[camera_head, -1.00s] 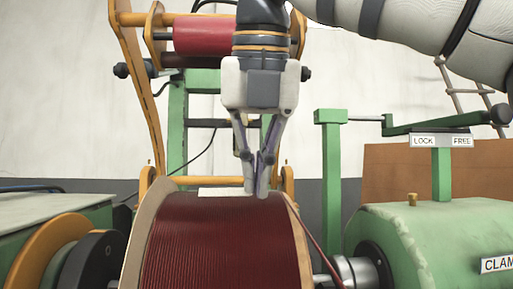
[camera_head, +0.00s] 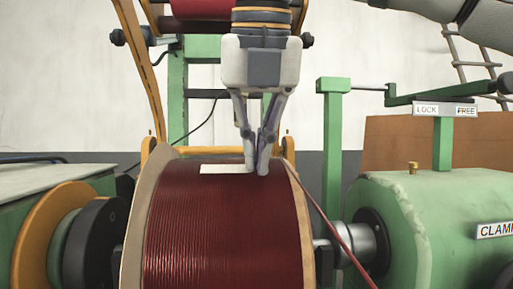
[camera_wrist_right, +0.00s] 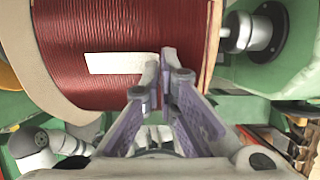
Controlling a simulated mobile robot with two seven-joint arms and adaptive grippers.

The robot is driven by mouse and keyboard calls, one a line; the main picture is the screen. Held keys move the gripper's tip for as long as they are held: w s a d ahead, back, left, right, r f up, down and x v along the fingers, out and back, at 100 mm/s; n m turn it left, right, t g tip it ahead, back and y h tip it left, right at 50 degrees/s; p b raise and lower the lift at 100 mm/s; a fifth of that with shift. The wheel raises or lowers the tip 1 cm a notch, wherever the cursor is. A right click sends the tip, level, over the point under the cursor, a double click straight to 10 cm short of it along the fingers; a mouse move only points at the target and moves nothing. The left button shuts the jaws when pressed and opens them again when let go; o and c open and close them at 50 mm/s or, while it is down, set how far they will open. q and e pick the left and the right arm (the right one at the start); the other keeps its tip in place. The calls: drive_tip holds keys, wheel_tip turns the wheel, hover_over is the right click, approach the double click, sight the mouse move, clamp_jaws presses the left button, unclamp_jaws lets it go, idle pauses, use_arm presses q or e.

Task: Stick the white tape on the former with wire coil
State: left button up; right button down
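The former with wire coil (camera_head: 225,235) is a large drum wound with dark red wire between tan flanges, low in the middle of the head view. It also fills the top of the right wrist view (camera_wrist_right: 120,30). The white tape (camera_head: 222,169) is a short flat strip along the top of the winding. In the right wrist view the tape (camera_wrist_right: 115,63) lies against the wire, its right end at my fingertips. My right gripper (camera_head: 257,170) comes from above, fingers nearly together at that end; the pinch itself is partly hidden. My left gripper is not in view.
A green clamp housing (camera_head: 430,230) with a shaft stands right of the former. A green post (camera_head: 332,140) and lever are behind it. An orange disc (camera_head: 40,235) and dark wheel are at left. A red wire (camera_head: 330,225) runs off the coil's right side.

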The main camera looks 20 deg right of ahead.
drive_tip(key=shift+f, duration=0.35)
idle(0.7)
drive_tip(key=c, duration=1.1)
unclamp_jaws()
drive_tip(key=shift+r, duration=0.15)
drive_tip(key=shift+r, duration=2.45)
drive_tip(key=shift+f, duration=0.1)
